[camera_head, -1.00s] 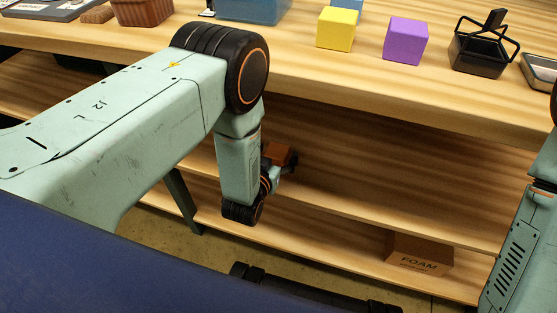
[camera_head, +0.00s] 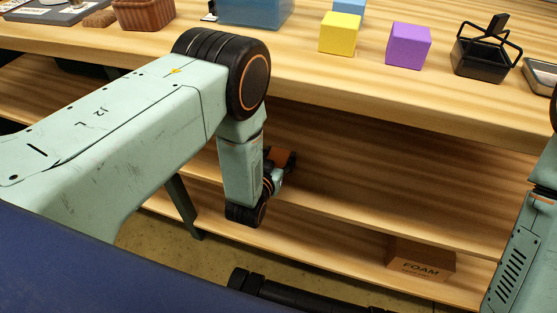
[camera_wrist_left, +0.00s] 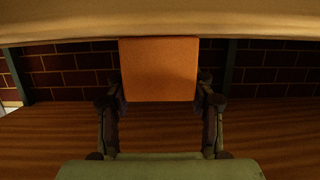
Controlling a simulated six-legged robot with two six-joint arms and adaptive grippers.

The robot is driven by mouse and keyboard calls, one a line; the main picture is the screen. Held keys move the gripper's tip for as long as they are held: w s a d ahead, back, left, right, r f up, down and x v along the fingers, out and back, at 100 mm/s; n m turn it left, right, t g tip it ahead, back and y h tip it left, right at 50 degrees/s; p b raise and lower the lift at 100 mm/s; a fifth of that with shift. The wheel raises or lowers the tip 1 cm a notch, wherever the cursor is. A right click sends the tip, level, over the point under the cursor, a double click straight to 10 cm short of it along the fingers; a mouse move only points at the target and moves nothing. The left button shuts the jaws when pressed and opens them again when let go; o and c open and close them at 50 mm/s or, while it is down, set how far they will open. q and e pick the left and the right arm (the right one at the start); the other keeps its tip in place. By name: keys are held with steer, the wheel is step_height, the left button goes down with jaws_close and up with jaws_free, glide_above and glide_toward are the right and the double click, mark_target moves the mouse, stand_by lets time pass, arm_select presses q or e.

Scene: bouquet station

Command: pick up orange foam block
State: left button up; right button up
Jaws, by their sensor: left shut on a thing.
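The orange foam block (camera_wrist_left: 159,69) sits between the two fingers of my left gripper (camera_wrist_left: 160,95) in the left wrist view. The gripper is shut on it, one finger against each side. In the head view, a small part of the orange block (camera_head: 281,157) shows beside my left gripper (camera_head: 284,164), under the tabletop and over the middle shelf. My wrist hides part of the gripper there. I cannot tell whether the block touches the shelf. My right gripper is out of view; only part of the right arm shows at the right edge.
On the tabletop (camera_head: 300,85) stand a yellow block (camera_head: 338,34), a purple block (camera_head: 408,45), a blue bin (camera_head: 254,10) and a black basket (camera_head: 482,58). A cardboard FOAM box (camera_head: 421,263) sits on the lower shelf. The tabletop edge overhangs my left gripper.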

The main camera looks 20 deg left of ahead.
mark_target(282, 161)
arm_select(q)
steer(key=shift+r, duration=0.1)
step_height(282, 161, up, 10)
steer(key=p, duration=0.4)
steer(key=shift+s+d+f+m+h, duration=0.7)
steer(key=shift+s+f+h, duration=0.05)
steer(key=shift+s+h, duration=0.1)
steer(key=s+a+r+m+g+h, duration=0.15)
steer(key=s+m+h, duration=0.3)
steer(key=s, duration=0.55)
steer(key=s+r, duration=0.1)
steer(key=r, duration=0.5)
steer(key=s+a+r, duration=0.1)
steer(key=s+r, duration=0.1)
steer(key=r, duration=0.5)
steer(key=shift+s+a+r+p, duration=0.2)
steer(key=shift+s+a+p, duration=0.1)
steer(key=shift+p, duration=0.15)
steer(key=shift+n, duration=0.25)
